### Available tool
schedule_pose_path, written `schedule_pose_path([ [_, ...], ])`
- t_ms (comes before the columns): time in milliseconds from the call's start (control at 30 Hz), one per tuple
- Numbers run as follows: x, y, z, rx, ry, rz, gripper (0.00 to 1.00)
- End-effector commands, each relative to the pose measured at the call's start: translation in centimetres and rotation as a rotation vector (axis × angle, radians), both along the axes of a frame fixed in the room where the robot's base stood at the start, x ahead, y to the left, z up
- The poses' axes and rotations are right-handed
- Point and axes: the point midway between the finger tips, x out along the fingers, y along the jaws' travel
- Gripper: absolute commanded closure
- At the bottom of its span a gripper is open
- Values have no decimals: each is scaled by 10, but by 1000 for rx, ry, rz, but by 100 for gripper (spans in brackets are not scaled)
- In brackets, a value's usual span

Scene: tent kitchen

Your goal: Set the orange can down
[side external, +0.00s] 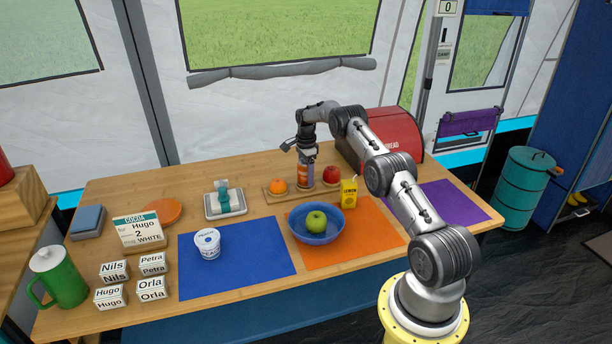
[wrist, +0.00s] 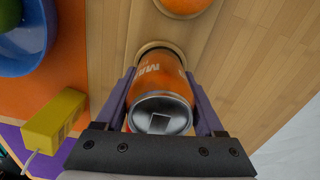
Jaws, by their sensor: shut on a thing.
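The orange can (wrist: 160,87) is upright between the two fingers of my gripper (wrist: 162,112) in the wrist view, its silver top towards the camera. My gripper is shut on it. In the side external view the can (side external: 303,174) shows below my gripper (side external: 305,160), over a wooden board (side external: 276,195) at the back of the table. In the wrist view the can's lower end is at a round ringed recess (wrist: 160,46) in the board. I cannot tell whether its base touches the board.
An orange fruit (side external: 277,186) is left of the can and a red apple (side external: 331,175) right of it. A yellow lemon carton (side external: 349,192) and a blue bowl (side external: 316,234) with a green apple (side external: 316,221) stand in front. A red bread bin (side external: 394,136) is behind right.

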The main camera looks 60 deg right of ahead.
Motion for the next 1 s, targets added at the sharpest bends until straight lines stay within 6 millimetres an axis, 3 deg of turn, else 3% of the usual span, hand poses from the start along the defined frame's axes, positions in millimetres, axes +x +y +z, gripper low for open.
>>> schedule_pose_path([
  [100,0,0,-3,0,0,0,81],
  [133,0,0,-3,0,0,0,28],
  [300,0,0,-3,0,0,0,0],
  [667,0,0,7,-1,-2,0,0],
  [1000,0,0,72,-2,-2,0,0],
])
